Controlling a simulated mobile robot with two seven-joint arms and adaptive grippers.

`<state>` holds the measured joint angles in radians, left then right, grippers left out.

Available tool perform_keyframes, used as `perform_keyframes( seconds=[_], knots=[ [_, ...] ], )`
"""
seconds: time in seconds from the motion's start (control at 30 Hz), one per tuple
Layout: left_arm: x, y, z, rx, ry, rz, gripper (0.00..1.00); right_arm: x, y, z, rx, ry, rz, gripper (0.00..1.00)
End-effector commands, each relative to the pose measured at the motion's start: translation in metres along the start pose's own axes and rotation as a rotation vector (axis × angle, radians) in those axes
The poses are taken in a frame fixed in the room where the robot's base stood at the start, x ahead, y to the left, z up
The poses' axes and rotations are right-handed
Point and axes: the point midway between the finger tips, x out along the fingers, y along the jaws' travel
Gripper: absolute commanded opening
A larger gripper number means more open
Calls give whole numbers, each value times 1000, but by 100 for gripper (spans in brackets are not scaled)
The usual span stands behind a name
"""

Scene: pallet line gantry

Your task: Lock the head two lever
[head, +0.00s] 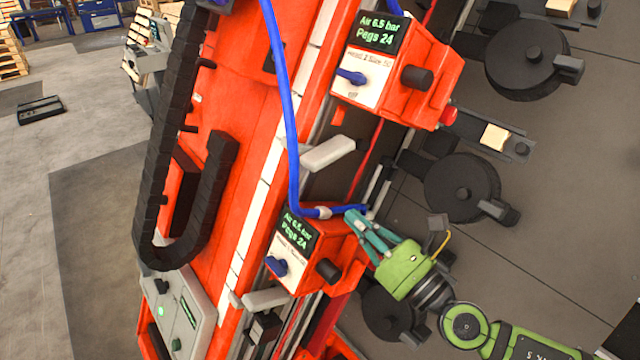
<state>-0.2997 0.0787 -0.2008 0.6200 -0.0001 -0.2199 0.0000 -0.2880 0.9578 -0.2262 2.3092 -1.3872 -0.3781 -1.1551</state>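Two orange-red head units sit on the tilted gantry beam. The upper head unit (425,65) has a display reading "Air 6.5 bar, Pegs 24" and a small label that seems to read "Head 2". It carries a blue knob (352,77). A light grey lever (328,153) sticks out from the beam between the two units. The lower head unit (310,235) has a similar display and its own blue knob (277,266); a second grey lever (268,298) lies below it. My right gripper (352,217) has its teal fingertips by the lower unit's upper right corner, near the blue hose; contact and finger gap are unclear.
A blue hose (291,130) runs down the beam and bends toward my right gripper. A black cable chain (170,130) loops at left. Round black parts (462,188) stand out on the right. A grey control box (185,315) is at lower left. Open floor lies at far left.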

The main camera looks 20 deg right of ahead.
Motion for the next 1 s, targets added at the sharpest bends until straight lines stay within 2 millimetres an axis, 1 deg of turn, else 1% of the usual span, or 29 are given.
perform_keyframes(
  seconds=[0.17,0.27,0.37,0.5,0.7,0.83,1.0],
  knots=[
    [-3,0,0,0,-2,0,0,4,-1,1,3,-1,-3,0],
    [-10,0,0,0,-2,0,0,12,-2,4,3,-3,-5,0],
    [-19,0,-1,0,-2,0,0,25,-2,5,5,-4,-5,0],
    [-33,0,-2,0,-2,0,0,48,-2,6,6,-4,-5,0],
    [-48,-1,-3,0,-2,0,0,80,-1,5,6,-3,-3,0],
    [-53,-1,-4,0,-2,0,0,93,-2,2,5,-2,-5,0],
    [-54,-1,-4,-1,-2,-1,0,100,-1,0,4,0,-2,0]
  ],
)
